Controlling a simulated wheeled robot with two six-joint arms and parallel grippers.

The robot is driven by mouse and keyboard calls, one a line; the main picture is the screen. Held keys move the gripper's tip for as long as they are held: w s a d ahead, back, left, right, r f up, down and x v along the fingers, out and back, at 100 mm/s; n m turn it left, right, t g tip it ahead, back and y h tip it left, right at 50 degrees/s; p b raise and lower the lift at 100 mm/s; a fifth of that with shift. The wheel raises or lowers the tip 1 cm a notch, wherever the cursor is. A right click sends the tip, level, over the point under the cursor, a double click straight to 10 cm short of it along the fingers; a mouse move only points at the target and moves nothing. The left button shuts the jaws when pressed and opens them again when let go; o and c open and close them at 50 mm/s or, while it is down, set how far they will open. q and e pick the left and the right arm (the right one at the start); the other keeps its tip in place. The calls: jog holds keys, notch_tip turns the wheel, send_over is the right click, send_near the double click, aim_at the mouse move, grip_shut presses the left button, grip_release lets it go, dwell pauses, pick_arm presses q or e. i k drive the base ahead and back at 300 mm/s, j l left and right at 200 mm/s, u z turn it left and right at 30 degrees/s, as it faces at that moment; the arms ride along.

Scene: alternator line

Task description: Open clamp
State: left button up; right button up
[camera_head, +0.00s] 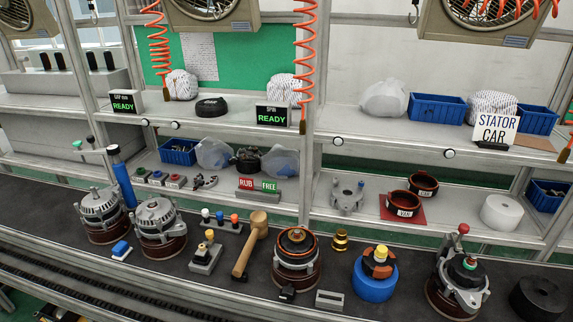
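Neither of my grippers is in view. No part is labelled as a clamp, so I cannot tell for sure which one it is. At the right, a metal alternator housing (463,283) stands on a dark red base. At the left, a tall blue handle (122,180) stands between two alternators (101,213) (160,226). A small grey fixture with a yellow knob (206,252) stands on the bench left of the mallet.
A wooden mallet (250,245), a copper-wound part (297,257), a blue round holder (375,283) and a black cylinder (537,298) stand along the dark bench. The shelf behind holds red rings (403,205) and a white roll (501,212). Coiled orange hoses (306,60) hang above.

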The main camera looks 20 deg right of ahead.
aim_at(463, 228)
jog(key=z, duration=1.7)
